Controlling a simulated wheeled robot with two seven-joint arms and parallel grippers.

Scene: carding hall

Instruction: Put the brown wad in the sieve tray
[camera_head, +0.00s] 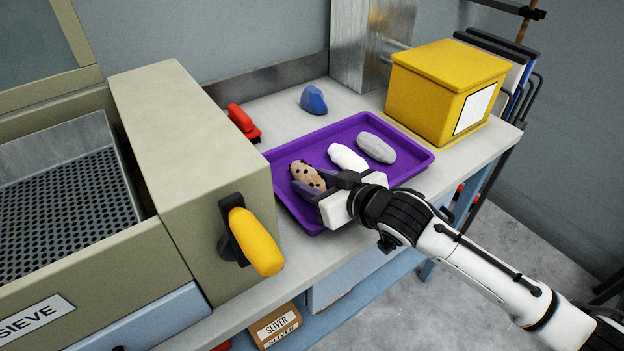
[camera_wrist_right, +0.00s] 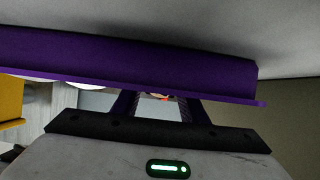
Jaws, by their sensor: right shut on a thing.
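The brown wad (camera_head: 307,174), tan with dark specks, is at the left end of the purple tray (camera_head: 408,141). My right gripper (camera_head: 312,187) reaches over the tray's front rim and is shut on the wad. In the right wrist view the fingers (camera_wrist_right: 158,106) go behind the tray's purple wall (camera_wrist_right: 120,62), and only a sliver of the wad shows between them. The sieve tray (camera_head: 66,200), a perforated dark metal floor inside a beige housing labelled SIEVE, is at the left and looks empty. My left gripper is out of view.
A white wad (camera_head: 346,158) and a grey wad (camera_head: 376,148) lie in the purple tray. A beige block (camera_head: 180,150) with a yellow handle (camera_head: 256,243) stands between tray and sieve. A yellow box (camera_head: 440,90), a blue lump (camera_head: 313,100) and a red object (camera_head: 243,122) are behind.

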